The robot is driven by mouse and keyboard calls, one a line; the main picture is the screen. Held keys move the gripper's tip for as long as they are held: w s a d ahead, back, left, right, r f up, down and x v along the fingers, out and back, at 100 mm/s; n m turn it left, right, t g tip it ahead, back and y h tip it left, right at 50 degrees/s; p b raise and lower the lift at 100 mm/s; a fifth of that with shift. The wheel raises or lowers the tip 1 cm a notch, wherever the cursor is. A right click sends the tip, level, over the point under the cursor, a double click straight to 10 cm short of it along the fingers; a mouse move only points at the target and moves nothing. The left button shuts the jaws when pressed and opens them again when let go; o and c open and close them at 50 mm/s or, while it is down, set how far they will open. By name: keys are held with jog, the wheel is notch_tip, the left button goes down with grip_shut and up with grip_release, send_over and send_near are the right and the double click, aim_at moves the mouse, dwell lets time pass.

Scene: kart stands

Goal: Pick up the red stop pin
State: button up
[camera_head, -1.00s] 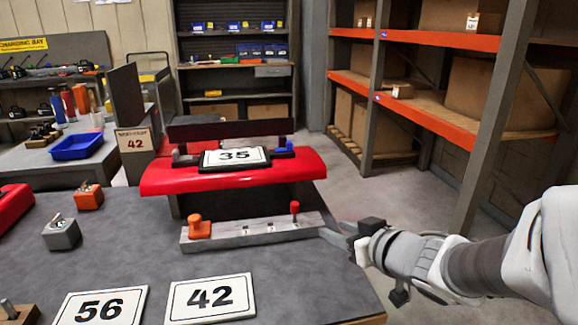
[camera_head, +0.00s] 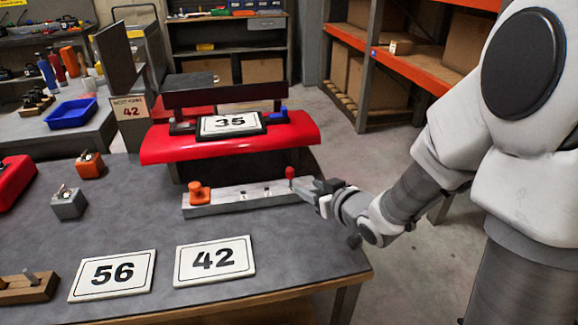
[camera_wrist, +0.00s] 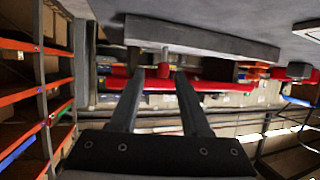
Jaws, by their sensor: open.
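The red stop pin (camera_head: 290,174) stands upright at the right end of a grey metal bar (camera_head: 233,198) on the table. My gripper (camera_head: 306,189) is just to the right of the pin, low and close to that end of the bar. In the wrist view the picture is upside down, and the pin's red head (camera_wrist: 163,71) shows between the two fingertips of my open gripper (camera_wrist: 160,74). I cannot tell whether a finger touches it. An orange knob (camera_head: 199,194) sits at the bar's left end.
A red kart nose panel (camera_head: 230,140) with a "35" plate (camera_head: 232,124) stands behind the bar. Number plates "56" (camera_head: 113,274) and "42" (camera_head: 215,260) lie in front. Small grey (camera_head: 68,204) and orange (camera_head: 90,164) blocks sit left. The tabletop between is clear.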

aim_at(290, 181)
jog(key=b+x, duration=0.1)
jog(key=x, duration=0.3)
jog(key=shift+w+a+f, duration=0.15)
jog(key=shift+w, duration=0.05)
jog(key=x, duration=0.2)
jog(key=b+x, duration=0.1)
jog(key=x, duration=0.1)
jog(key=shift+a+b, duration=0.3)
jog(key=shift+a, duration=0.1)
jog(key=shift+w+a, duration=0.15)
jog(key=shift+w, duration=0.25)
grip_shut()
